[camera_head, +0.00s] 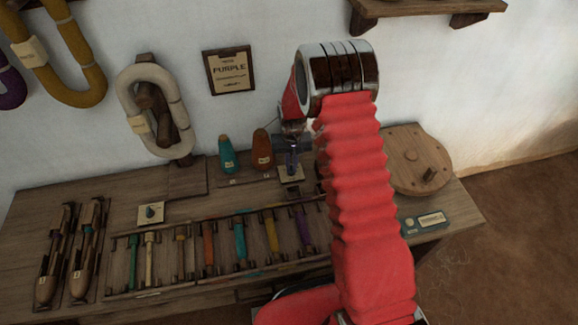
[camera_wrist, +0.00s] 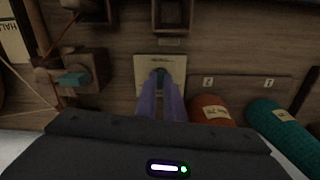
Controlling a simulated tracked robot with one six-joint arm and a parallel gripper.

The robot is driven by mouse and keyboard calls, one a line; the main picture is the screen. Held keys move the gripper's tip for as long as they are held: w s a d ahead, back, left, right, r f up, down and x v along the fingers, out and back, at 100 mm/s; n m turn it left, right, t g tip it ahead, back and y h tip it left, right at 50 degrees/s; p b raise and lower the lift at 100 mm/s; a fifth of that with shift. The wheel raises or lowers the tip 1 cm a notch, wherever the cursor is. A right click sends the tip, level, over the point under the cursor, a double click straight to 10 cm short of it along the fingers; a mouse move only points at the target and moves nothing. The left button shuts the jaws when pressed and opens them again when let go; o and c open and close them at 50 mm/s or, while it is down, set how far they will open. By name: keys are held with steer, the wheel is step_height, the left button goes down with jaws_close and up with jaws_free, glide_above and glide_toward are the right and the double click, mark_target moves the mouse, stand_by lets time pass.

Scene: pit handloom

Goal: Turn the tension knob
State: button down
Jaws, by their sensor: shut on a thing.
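A small dark knob (camera_wrist: 160,75) sits on a square cream plate (camera_wrist: 174,64) with print too small to read. My gripper (camera_wrist: 160,92) points down at this plate, and its two purple fingers are shut on the knob, partly hiding it. In the head view, my gripper (camera_head: 291,160) is over the same cream plate (camera_head: 292,180) on the bench, right of the orange cone. A second knob (camera_head: 151,212) stands on another cream plate at the bench's left. I cannot read which plate is marked for tension.
An orange cone (camera_wrist: 212,110) and a teal cone (camera_wrist: 280,130) stand close beside the gripper. A wooden block with a teal piece (camera_wrist: 74,78) is on its other side. A rack of coloured bobbins (camera_head: 220,240) and a round wooden disc (camera_head: 405,150) are on the bench.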

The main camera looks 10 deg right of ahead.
steer(key=m, duration=1)
steer(key=shift+m, duration=0.3)
stand_by(0.4)
steer(key=c, duration=1.9)
jaws_free()
steer(key=shift+o, duration=0.2)
steer(key=shift+r, duration=0.6)
step_height(320, 180, up, 12)
steer(key=shift+r, duration=0.25)
